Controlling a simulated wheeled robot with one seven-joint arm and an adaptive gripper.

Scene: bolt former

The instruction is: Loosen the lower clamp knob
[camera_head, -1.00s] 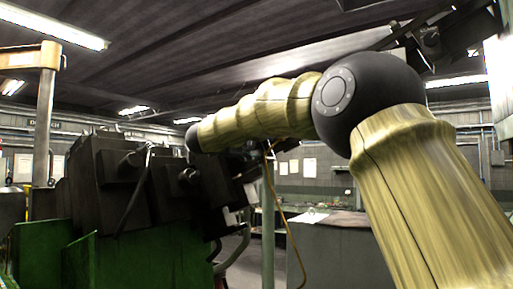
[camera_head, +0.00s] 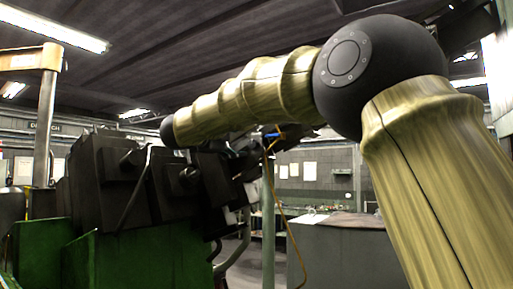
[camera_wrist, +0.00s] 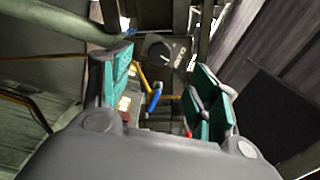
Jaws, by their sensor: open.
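In the wrist view my gripper (camera_wrist: 163,92) is open, with its two teal-padded fingers apart and nothing between the pads. Beyond the fingertips is a dark box face (camera_wrist: 167,52) with a round dark part and white marks on it. A blue-ended handle (camera_wrist: 154,97) with a yellow stem shows between the fingers, farther off. I cannot tell which part is the lower clamp knob. In the head view the dark machine (camera_head: 150,185) has round knob-like parts (camera_head: 187,177) on its blocks. My gripper is not clearly visible there.
The machine stands on a green base (camera_head: 135,262). An orange-brown cable (camera_head: 287,235) hangs below my arm, near a small blue part (camera_head: 273,135). A grey workbench (camera_head: 340,255) stands behind. A metal post (camera_head: 44,125) stands at the left.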

